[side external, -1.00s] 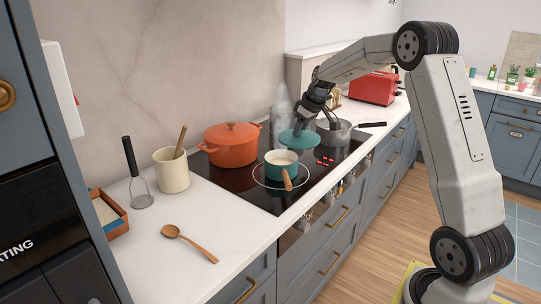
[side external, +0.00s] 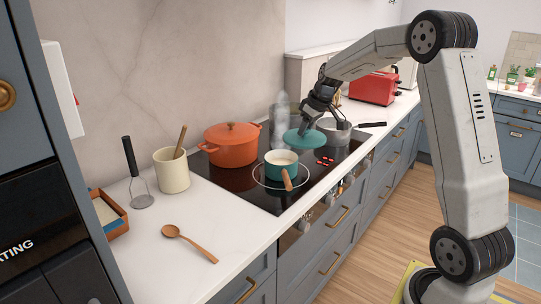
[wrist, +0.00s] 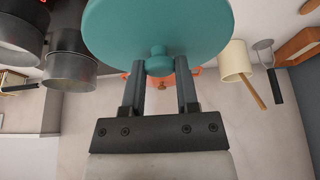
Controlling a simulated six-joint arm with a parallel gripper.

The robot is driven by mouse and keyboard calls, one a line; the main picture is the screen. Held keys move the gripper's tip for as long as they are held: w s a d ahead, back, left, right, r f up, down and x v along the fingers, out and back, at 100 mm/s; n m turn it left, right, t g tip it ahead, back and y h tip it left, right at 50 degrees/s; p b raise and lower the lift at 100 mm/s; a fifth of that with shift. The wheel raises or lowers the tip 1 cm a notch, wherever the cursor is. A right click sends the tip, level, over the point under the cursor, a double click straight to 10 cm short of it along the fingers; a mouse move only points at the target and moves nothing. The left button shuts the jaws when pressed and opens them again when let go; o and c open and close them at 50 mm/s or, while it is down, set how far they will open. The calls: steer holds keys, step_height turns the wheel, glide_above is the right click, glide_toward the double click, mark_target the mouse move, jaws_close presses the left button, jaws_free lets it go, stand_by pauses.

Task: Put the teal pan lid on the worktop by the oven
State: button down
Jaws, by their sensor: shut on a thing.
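My gripper (side external: 305,127) is shut on the knob of the teal pan lid (side external: 308,143). It holds the lid up over the black hob, slightly tilted. In the wrist view the round lid (wrist: 158,25) fills the top middle, with its knob between the fingers of my gripper (wrist: 160,68). The teal pan (side external: 280,172) stands uncovered on the front of the hob with pale contents and a wooden handle. The white worktop (side external: 165,265) lies left of the hob, next to the black oven (side external: 35,225).
An orange pot (side external: 232,152) and a steel saucepan (side external: 338,133) stand on the hob, with steam rising nearby. The worktop holds a wooden spoon (side external: 190,243), a cream utensil jar (side external: 171,172), a masher (side external: 135,170) and a wooden tray (side external: 108,214). Its front left is clear.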

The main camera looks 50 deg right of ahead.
steer(key=s+a+f+n+y, duration=0.1)
steer(key=a+f+n, duration=0.1)
steer(key=a, duration=0.6)
steer(key=a+f+n+y, duration=0.1)
steer(key=a+n, duration=0.3)
steer(key=a, duration=0.5)
steer(key=s+a+f+n+g+y, duration=0.1)
steer(key=a+f+n, duration=0.2)
steer(key=a, duration=0.6)
steer(key=shift+s+f, duration=0.15)
steer(key=shift+s, duration=0.2)
steer(key=shift+w, duration=0.1)
steer(key=w+f, duration=0.3)
steer(key=w, duration=0.1)
steer(key=w+f, duration=0.2)
steer(key=w, duration=0.2)
steer(key=w+f, duration=0.3)
steer(key=w, duration=0.1)
steer(key=shift+w+f, duration=0.65)
